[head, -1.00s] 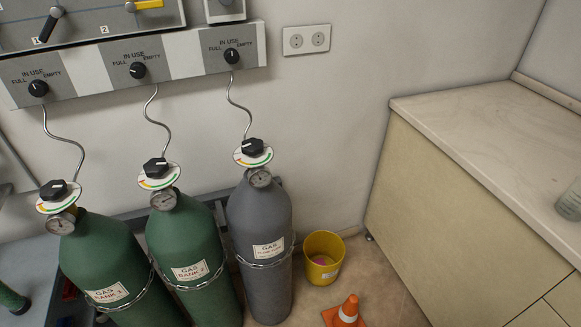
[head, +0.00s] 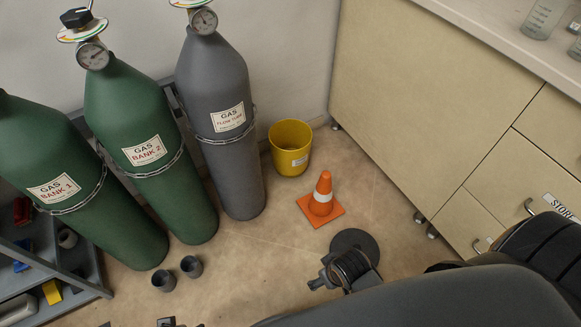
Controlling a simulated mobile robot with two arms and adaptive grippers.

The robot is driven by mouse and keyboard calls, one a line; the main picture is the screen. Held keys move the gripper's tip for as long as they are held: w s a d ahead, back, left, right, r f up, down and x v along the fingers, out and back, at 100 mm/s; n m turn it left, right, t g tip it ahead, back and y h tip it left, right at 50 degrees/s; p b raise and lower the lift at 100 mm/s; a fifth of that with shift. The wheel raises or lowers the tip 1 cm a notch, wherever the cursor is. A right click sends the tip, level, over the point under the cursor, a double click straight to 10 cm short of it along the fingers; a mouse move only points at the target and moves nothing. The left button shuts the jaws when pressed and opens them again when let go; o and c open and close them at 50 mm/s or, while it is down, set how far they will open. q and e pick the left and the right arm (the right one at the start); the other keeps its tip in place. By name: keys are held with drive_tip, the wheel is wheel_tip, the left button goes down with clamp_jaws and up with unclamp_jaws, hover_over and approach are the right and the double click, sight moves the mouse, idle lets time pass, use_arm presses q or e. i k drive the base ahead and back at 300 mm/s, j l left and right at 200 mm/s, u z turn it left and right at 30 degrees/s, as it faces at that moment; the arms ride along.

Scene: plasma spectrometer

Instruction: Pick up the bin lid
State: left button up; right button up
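A round, flat dark disc (head: 356,242), which looks like the bin lid, shows low in the middle right of the head view, in front of the orange cone. The yellow bin (head: 291,150) stands open against the wall beside the grey cylinder. My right gripper (head: 326,277) is just in front of the disc and overlaps its near edge. I cannot tell whether it touches the disc or how far its fingers are apart. My arm hides part of the floor there. Small dark parts at the bottom edge may belong to my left gripper, but too little shows to be sure.
An orange cone (head: 321,199) stands on the floor between bin and disc. The grey cylinder (head: 227,135) and two green ones line the wall. Two small dark cups (head: 191,266) are on the floor. The beige cabinet (head: 440,110) bounds the right side.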

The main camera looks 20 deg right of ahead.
sight(346, 238)
drive_tip(key=k+l+z, duration=0.1)
drive_tip(key=z, duration=0.3)
drive_tip(key=k+l+z, duration=0.1)
drive_tip(key=z, duration=0.35)
drive_tip(key=l+z, duration=0.15)
drive_tip(key=z, duration=0.25)
drive_tip(key=k+l, duration=0.05)
